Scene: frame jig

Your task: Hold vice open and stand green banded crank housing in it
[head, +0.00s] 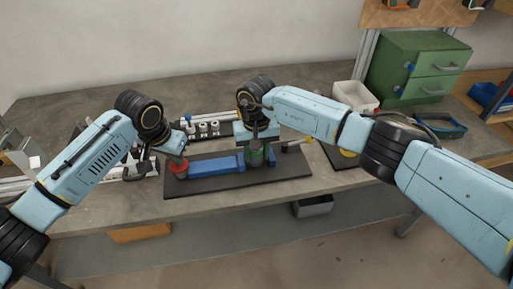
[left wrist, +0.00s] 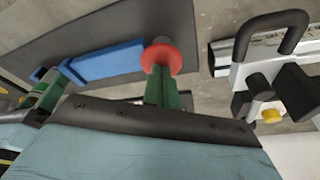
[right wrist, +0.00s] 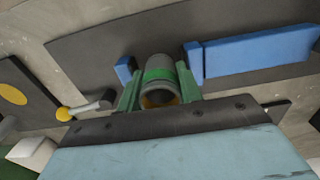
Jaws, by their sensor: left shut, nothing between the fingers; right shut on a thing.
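The blue vice (head: 212,166) lies on a dark base plate, with a red disc (head: 178,166) at its left end. The crank housing (head: 256,156), a grey cylinder with a green band, is in my right gripper (head: 257,147). In the right wrist view the housing (right wrist: 159,76) sits between the green fingers, and a gap between the small blue jaw (right wrist: 123,70) and the long blue body (right wrist: 255,55) shows behind it. I cannot tell whether it touches the vice floor. My left gripper (left wrist: 163,88) is shut and empty, its fingertips against or just by the red disc (left wrist: 160,56).
Behind the vice is a rack of small white parts (head: 205,128). A white bin (head: 355,96) and green drawer cabinet (head: 415,68) stand at the back right. The back left of the bench is clear.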

